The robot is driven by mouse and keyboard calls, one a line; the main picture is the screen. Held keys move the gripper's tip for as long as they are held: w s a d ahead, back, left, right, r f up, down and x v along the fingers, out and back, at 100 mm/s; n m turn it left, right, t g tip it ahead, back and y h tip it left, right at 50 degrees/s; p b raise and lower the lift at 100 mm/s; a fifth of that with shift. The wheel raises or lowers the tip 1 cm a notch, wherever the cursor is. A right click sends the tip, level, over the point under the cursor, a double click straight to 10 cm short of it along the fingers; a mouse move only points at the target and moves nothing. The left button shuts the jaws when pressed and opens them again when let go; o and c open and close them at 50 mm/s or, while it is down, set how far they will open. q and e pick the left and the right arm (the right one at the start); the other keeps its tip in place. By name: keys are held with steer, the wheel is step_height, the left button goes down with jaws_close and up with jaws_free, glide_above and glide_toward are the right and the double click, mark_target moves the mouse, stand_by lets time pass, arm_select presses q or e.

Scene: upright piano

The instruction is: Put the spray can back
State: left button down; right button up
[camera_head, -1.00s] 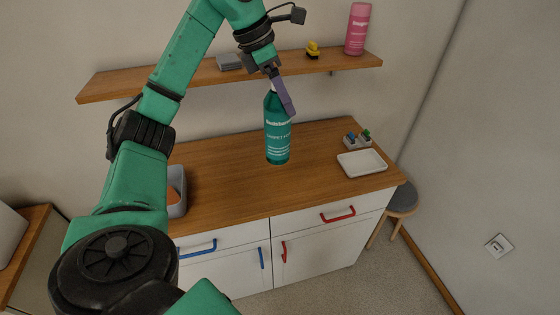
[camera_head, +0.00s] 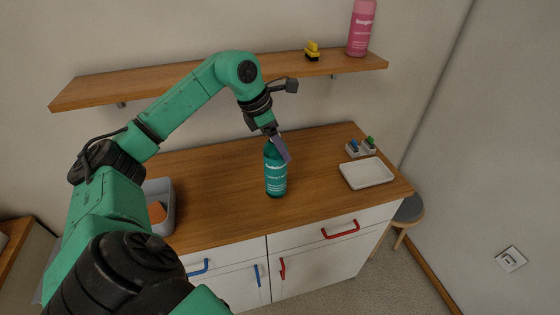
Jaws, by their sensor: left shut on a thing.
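The teal spray can (camera_head: 276,178) with white lettering is upright over the middle of the wooden cabinet top. I cannot tell whether its base touches the wood. My left gripper (camera_head: 277,147) is shut on its upper end from above, and its purple-grey fingers hide part of the top. A taller pink can (camera_head: 362,28) stands at the right end of the wall shelf (camera_head: 345,63). My right gripper is not in view.
A white tray (camera_head: 367,174) and a small holder with blue and green items (camera_head: 361,147) are at the cabinet top's right. A grey bin (camera_head: 165,190) stands at left. A yellow-black object (camera_head: 312,51) sits on the shelf. The wood (camera_head: 225,205) around the can is clear.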

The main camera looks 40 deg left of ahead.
arm_select(q)
step_height(320, 180, down, 4)
steer(key=shift+s+d+r, duration=0.15)
steer(key=shift+r, duration=0.05)
steer(key=shift+f, duration=0.45)
jaws_free()
steer(key=b+v, duration=0.1)
steer(key=v, duration=0.5)
steer(key=shift+b, duration=0.35)
steer(key=v, duration=0.6)
steer(key=shift+p, duration=0.4)
